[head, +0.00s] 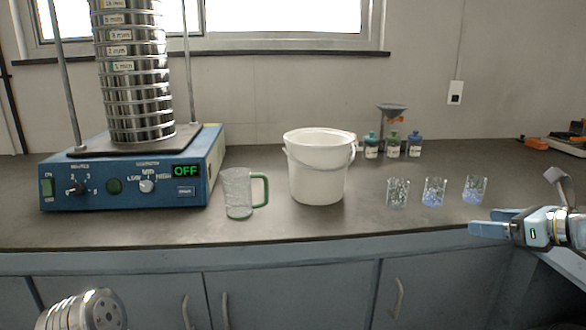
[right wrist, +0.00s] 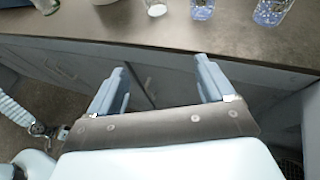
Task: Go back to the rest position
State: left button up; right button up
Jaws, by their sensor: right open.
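My right gripper (head: 490,222) is at the right of the head view, in front of the counter edge, with its fingers pointing left. In the right wrist view my right gripper (right wrist: 160,80) shows two blue fingers spread apart with nothing between them. The counter front lies beyond the fingers. At the lower left of the head view a rounded metallic part of my own body shows; my left gripper's fingers do not show.
The counter (head: 330,228) carries a blue sieve shaker (head: 130,180) reading OFF, a green-handled mug (head: 238,192), a white bucket (head: 318,170) and three glasses, including the middle glass (head: 434,191). Small bottles (head: 393,145) and a funnel (head: 391,110) stand behind.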

jog(key=a+f+n+g+h, duration=0.1)
jog(key=a+f+n+g, duration=0.15)
jog(key=f, duration=0.95)
jog(key=a+f+n+g, duration=0.2)
jog(key=a+f+n, duration=0.15)
jog(key=f, duration=0.85)
jog(key=a+f+n+g+h, duration=0.1)
jog(key=a+f+n+g, duration=0.2)
jog(key=f, duration=0.9)
jog(key=s+a+f+n+g, duration=0.2)
jog(key=s+a+f+n, duration=0.35)
jog(key=f, duration=0.25)
jog(key=s+a+f+n+g, duration=0.1)
jog(key=s+a+f+n, duration=0.3)
jog(key=s+f, duration=0.3)
jog(key=s+a+f+n+g, duration=0.1)
jog(key=s+a+f+n, duration=0.3)
jog(key=s+a+n, duration=0.5)
jog(key=shift+a+f+n, duration=0.3)
jog(key=shift+a+n, duration=0.15)
jog(key=shift+a, duration=1.1)
jog(key=shift+s, duration=0.1)
